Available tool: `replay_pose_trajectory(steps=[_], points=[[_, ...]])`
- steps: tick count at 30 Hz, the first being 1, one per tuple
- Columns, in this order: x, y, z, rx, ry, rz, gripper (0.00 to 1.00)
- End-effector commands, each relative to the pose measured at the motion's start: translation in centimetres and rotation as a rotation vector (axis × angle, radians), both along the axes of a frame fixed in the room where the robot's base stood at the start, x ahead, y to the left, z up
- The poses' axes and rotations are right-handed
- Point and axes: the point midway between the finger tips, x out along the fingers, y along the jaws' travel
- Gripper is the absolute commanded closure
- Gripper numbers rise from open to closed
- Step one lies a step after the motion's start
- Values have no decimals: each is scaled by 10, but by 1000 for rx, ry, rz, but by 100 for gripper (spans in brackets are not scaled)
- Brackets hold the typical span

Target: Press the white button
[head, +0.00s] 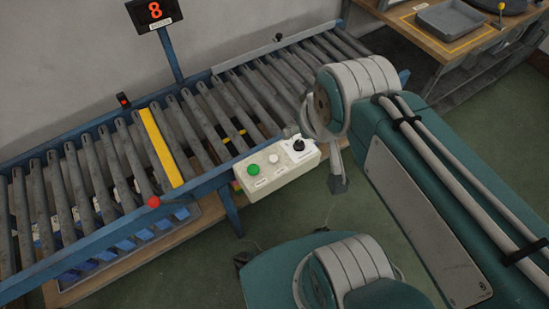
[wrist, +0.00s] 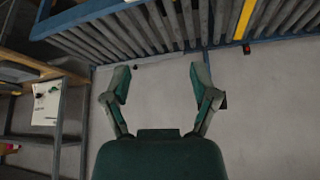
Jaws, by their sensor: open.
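The white button (head: 273,158) sits on a pale control box (head: 280,172) fixed to the near side of the roller conveyor. A green button (head: 253,169) is to its left and a black knob (head: 298,145) to its right. In the head view my arm comes from the right and its end is just right of the box, partly hidden by my own arm links. In the wrist view my gripper (wrist: 160,84) is open with nothing between its fingers. The control box does not show in the wrist view.
The roller conveyor (head: 205,120) has a yellow strip (head: 160,147) and a red knob (head: 154,202) on its near rail. A wooden table (head: 440,42) with a grey tray (head: 449,18) is at top right.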

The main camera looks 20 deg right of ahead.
Motion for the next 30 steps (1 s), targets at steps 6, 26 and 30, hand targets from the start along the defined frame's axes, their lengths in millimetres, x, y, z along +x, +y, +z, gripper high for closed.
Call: replay_pose_trajectory(steps=[6,26,30], points=[[0,0,0,0,0,0,24],[59,3,-31,-37,168,72,100],[80,5,-48,-50,229,99,100]])
